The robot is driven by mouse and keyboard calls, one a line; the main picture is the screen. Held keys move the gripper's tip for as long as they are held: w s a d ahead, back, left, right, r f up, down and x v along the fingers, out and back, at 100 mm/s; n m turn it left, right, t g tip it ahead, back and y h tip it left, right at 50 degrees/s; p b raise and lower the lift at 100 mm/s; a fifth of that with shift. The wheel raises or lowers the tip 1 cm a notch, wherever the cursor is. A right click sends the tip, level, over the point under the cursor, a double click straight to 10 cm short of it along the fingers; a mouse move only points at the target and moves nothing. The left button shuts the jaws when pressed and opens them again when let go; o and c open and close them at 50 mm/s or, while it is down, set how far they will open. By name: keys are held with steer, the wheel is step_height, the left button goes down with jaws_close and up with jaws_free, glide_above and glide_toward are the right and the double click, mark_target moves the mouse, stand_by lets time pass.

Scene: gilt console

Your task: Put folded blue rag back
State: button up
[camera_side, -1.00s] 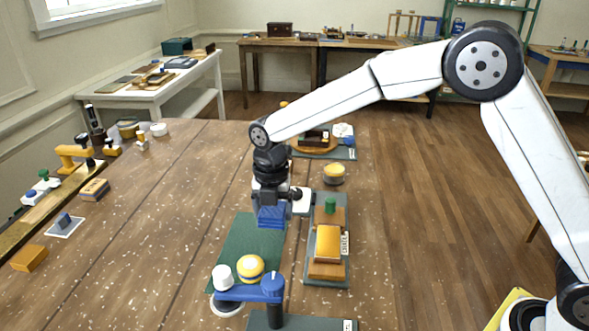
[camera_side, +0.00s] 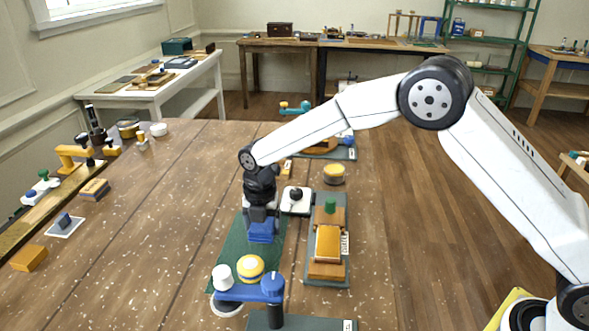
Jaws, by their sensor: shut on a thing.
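The folded blue rag (camera_side: 261,231) is a small blue block-like bundle at the middle of the table. My gripper (camera_side: 261,218) points down and is shut on the rag from above. The rag is over the upper part of a dark green mat (camera_side: 237,252). Whether the rag touches the mat or hangs just above it, I cannot tell. The fingertips are mostly hidden by the gripper body and the rag.
A white block with a black knob (camera_side: 296,200) stands right of my gripper. A grey tray (camera_side: 312,270) with orange and wooden blocks lies right of the mat. A blue-armed stand (camera_side: 272,285) and a yellow-and-white round jar (camera_side: 250,268) are in front.

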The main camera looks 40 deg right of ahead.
steer(key=shift+f, duration=0.5)
steer(key=shift+f, duration=0.1)
steer(key=o, duration=1)
step_height(320, 180, up, 12)
stand_by(0.5)
